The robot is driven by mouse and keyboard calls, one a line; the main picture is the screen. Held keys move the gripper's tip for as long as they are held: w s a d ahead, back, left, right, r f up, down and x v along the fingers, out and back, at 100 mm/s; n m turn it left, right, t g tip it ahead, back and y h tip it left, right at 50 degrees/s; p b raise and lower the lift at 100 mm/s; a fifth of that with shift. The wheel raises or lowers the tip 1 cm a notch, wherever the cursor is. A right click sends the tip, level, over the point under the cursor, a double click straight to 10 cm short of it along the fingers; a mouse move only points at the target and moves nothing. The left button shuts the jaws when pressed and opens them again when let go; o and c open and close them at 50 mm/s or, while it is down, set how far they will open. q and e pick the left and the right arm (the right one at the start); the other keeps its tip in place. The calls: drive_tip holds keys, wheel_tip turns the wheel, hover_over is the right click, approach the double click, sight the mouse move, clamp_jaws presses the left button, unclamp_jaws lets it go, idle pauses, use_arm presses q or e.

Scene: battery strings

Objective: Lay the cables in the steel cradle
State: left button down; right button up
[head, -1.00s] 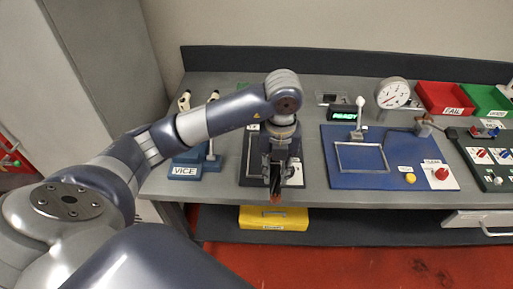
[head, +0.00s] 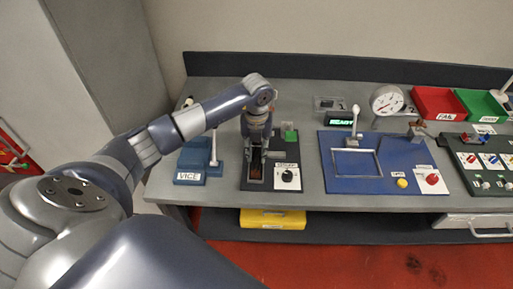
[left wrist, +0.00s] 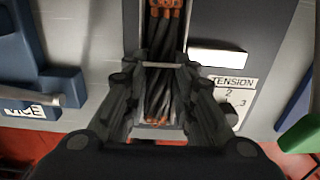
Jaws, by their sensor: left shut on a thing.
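The cables (left wrist: 160,42) are a dark bundle with copper-orange ends, running lengthwise between the two fingers of my left gripper (left wrist: 162,80) in the left wrist view. The left gripper is shut on them. The steel cradle (left wrist: 144,22) shows as narrow pale walls on both sides of the bundle's far part. The bundle lines up with the cradle; whether it rests on the cradle floor I cannot tell. In the head view the left gripper (head: 255,160) is over the left part of the black tension panel (head: 275,186). My right gripper is not in view.
The tension dial (head: 288,175) is just right of the gripper. A blue vice (head: 190,178) stands to the left. A blue plate (head: 340,187) with a wire frame and lever lies to the right. Red (head: 438,100) and green bins stand at the back right.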

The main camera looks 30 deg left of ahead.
use_arm(q)
drive_tip(key=shift+f, duration=0.2)
drive_tip(key=c, duration=1.3)
unclamp_jaws()
